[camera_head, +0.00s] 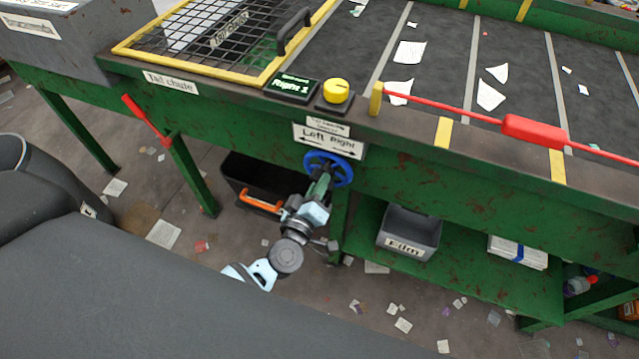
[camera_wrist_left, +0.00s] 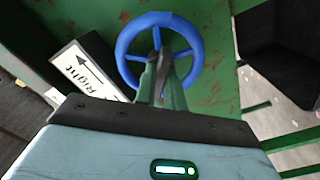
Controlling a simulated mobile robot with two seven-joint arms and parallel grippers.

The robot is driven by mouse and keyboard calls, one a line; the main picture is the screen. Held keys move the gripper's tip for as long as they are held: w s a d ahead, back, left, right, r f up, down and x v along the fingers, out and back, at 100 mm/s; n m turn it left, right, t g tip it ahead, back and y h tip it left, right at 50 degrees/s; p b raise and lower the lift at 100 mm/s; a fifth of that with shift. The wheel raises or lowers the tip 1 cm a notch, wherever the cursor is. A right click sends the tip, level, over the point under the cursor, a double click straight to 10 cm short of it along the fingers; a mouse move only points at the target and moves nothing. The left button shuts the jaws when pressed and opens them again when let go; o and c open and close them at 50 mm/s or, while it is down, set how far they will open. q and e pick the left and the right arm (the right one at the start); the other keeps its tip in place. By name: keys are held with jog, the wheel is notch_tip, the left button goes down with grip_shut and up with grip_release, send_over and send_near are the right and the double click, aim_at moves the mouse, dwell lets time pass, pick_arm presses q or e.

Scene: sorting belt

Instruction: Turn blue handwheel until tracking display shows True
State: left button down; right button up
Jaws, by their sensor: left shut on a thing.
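The blue handwheel (camera_head: 347,170) is on the green side of the belt frame, under a white sign (camera_head: 330,139) reading "Left Right" with arrows. The tracking display (camera_head: 291,87) on the frame's top edge has green text that looks like "Right 1". My left gripper (camera_head: 323,180) reaches up from below and is shut on the wheel. In the left wrist view the wheel's rim (camera_wrist_left: 124,43) and spokes show, and the fingers (camera_wrist_left: 162,68) meet at its hub or a spoke; the exact contact is hidden. My right gripper is in neither view.
A yellow knob (camera_head: 336,91) stands right of the display. A red bar (camera_head: 533,129) runs along the belt edge. A black bin with an orange handle (camera_head: 260,201) is beside my left arm, and a grey "Film" bin (camera_head: 409,232) stands on the lower shelf. Paper scraps litter the floor.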

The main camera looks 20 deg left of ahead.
pick_arm(q)
jog(key=c, duration=1.5)
grip_release()
jog(key=shift+s+a, duration=0.15)
jog(key=shift+s, duration=3.75)
